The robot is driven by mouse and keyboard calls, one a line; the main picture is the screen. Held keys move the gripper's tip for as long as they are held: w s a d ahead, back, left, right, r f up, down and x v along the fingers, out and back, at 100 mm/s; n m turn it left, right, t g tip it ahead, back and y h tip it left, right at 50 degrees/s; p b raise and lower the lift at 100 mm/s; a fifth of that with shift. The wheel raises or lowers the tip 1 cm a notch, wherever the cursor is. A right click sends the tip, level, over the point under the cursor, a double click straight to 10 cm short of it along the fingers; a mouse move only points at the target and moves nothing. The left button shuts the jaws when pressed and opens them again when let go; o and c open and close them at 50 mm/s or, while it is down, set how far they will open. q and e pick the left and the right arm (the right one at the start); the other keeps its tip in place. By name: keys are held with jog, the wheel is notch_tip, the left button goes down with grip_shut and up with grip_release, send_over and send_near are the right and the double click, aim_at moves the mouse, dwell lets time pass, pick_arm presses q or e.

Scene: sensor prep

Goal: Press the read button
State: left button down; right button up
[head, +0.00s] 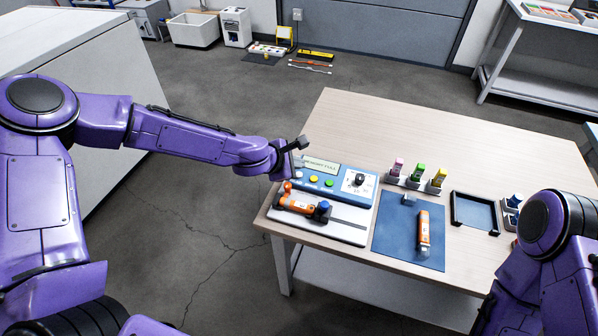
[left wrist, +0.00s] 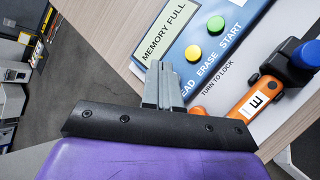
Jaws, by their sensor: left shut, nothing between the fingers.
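The blue control panel (head: 340,196) stands at the table's left end. Its display (head: 321,165) reads MEMORY FULL. The yellow ERASE button (left wrist: 193,53) and green START button (left wrist: 215,24) show clearly; they also show in the head view. The read button is hidden behind my left fingers; its label is partly covered, with "EAD" readable. My left gripper (left wrist: 162,68) is shut and empty, its tips over the panel beside the yellow button. I cannot tell whether they touch it. My right arm shows at lower right, its gripper out of view.
An orange device (head: 298,204) with a blue knob (head: 322,210) lies in front of the buttons. Another orange device (head: 424,231) lies on a blue mat (head: 392,240). Coloured bottles (head: 418,173) and a dark tray (head: 474,232) stand to the right.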

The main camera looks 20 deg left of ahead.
pick_arm(q)
notch_tip(320, 180, up, 4)
jog(key=p, duration=0.3)
jog(key=shift+r, duration=0.2)
jog(key=shift+f, duration=0.1)
jog(key=shift+d+f, duration=0.1)
dwell(0.3)
